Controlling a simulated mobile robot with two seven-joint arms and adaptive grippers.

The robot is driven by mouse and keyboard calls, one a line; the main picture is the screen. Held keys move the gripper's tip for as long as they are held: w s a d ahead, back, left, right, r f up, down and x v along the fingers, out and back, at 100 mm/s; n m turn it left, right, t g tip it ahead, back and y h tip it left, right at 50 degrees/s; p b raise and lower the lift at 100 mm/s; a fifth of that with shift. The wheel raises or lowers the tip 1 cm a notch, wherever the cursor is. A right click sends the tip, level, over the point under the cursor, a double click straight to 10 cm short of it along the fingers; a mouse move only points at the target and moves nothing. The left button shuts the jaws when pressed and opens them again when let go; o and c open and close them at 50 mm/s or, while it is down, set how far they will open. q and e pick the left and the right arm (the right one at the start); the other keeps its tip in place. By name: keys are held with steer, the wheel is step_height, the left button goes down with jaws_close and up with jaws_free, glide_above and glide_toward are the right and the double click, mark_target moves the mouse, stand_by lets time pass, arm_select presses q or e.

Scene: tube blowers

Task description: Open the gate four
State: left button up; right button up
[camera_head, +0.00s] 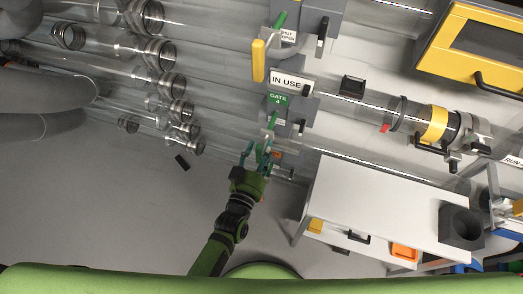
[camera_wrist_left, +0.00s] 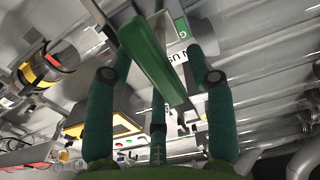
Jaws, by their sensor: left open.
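The gate four housing carries a green "GATE 4" sign (camera_head: 278,99) in the head view. A green handle (camera_head: 271,122) sticks out just below that sign. In the left wrist view the green handle (camera_wrist_left: 152,62) is large and runs diagonally between my fingers. My left gripper (camera_head: 262,151) is open just below the handle in the head view, and its teal fingers (camera_wrist_left: 157,85) spread around the handle in the wrist view. I cannot tell whether they touch it. My right gripper is not in view.
An "IN USE" tag (camera_head: 289,81) sits above the gate four sign. Clear tubes (camera_head: 345,105) run across the wall. A white table (camera_head: 365,208) stands at the lower right. Grey floor (camera_head: 110,210) is open at left.

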arm_select(q)
steer(key=v, duration=1.2)
steer(key=s+a+f+g+y+b, duration=0.1)
steer(key=s+a+f+g, duration=0.15)
steer(key=f, duration=0.55)
steer(key=s+a+f+g, duration=0.1)
steer(key=s+f+g, duration=0.15)
steer(key=f, duration=0.55)
steer(key=s+a+f+g+y+b, duration=0.1)
steer(key=s+a+f+g, duration=0.15)
steer(key=f, duration=0.65)
steer(key=s+a+f+g+y, duration=0.1)
steer(key=s+a+f+g, duration=0.3)
steer(key=s, duration=0.5)
steer(key=s+a+f+n+g+y, duration=0.1)
steer(key=s+a+f+g+y, duration=0.1)
steer(key=s+a+f+g, duration=0.2)
steer(key=s+a+f, duration=0.3)
steer(key=s+f, duration=0.3)
steer(key=f, duration=0.1)
steer(key=shift+s+a+g+y+b, duration=0.3)
steer(key=shift+a+g+b, duration=0.05)
steer(key=shift+a+b, duration=0.05)
